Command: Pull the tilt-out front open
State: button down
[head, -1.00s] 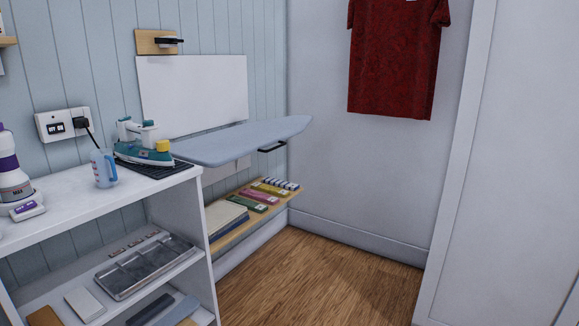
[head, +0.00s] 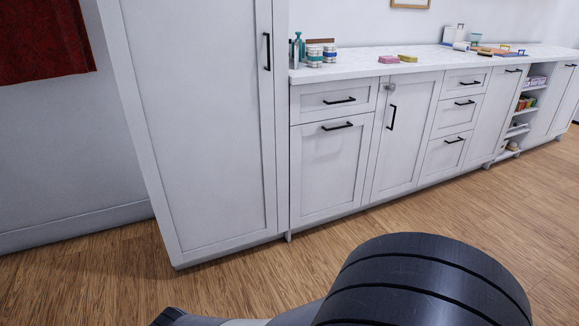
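A white base cabinet stands in the middle of the head view. Its tall lower front (head: 328,172) has a black horizontal bar handle (head: 337,126) near the top edge and looks shut. The handle suits a tilt-out front, but another tall front (head: 497,108) farther right also has a horizontal handle (head: 514,70) at its top, so I cannot tell for certain which one tilts. My gripper is not in view; only dark and grey parts of my arm show at the bottom, apart from the cabinets.
A small drawer (head: 333,100) sits above the tall front. A hinged-looking door (head: 405,135) with a vertical handle is to its right. A tall white cabinet (head: 205,130) stands left. Jars (head: 314,55) sit on the counter (head: 420,66). The wooden floor (head: 240,275) before the cabinets is clear.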

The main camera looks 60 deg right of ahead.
aim_at(328, 158)
jog(key=z, duration=2.2)
jog(key=i+j+z, duration=0.1)
jog(key=i, duration=1.75)
